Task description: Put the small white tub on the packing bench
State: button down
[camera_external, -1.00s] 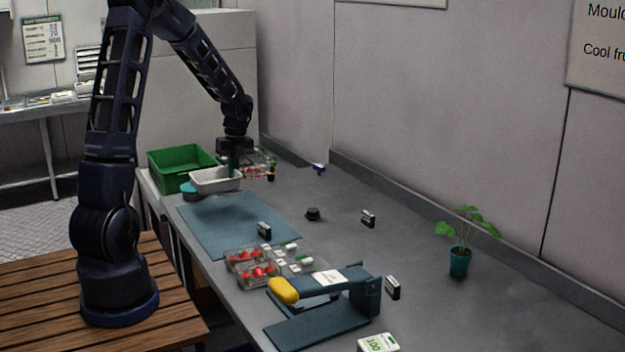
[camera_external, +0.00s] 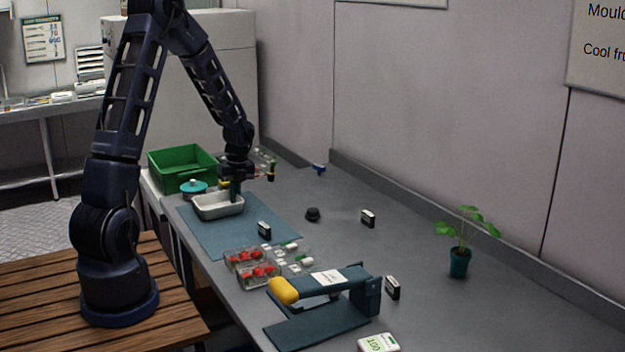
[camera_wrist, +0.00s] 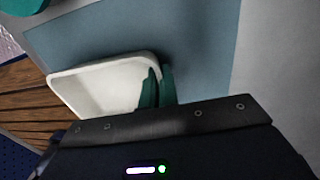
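The small white tub (camera_external: 218,207) is over the left part of the blue mat on the grey packing bench (camera_external: 345,245). It also shows in the wrist view (camera_wrist: 95,85), empty and roughly level. My gripper (camera_external: 236,192) is at the tub's right side. In the wrist view my teal fingers (camera_wrist: 158,88) straddle the tub's rim, one inside and one outside, shut on that wall. The tub looks held a little above the mat; whether its base touches cannot be told.
The blue mat (camera_external: 270,235) lies under the tub. A green crate (camera_external: 180,172) and a teal-lidded pot (camera_external: 193,188) stand behind it. Berry punnets (camera_external: 250,266), a sealer (camera_external: 320,310) and a black knob (camera_external: 312,214) are nearer or right.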

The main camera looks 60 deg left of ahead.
jog(key=c, duration=2.1)
grip_release()
jog(key=shift+f, duration=0.15)
jog(key=o, duration=0.4)
jog(key=r, duration=0.4)
jog(key=w+r, duration=0.1)
jog(key=r, duration=0.7)
jog(key=shift+w+r, duration=0.2)
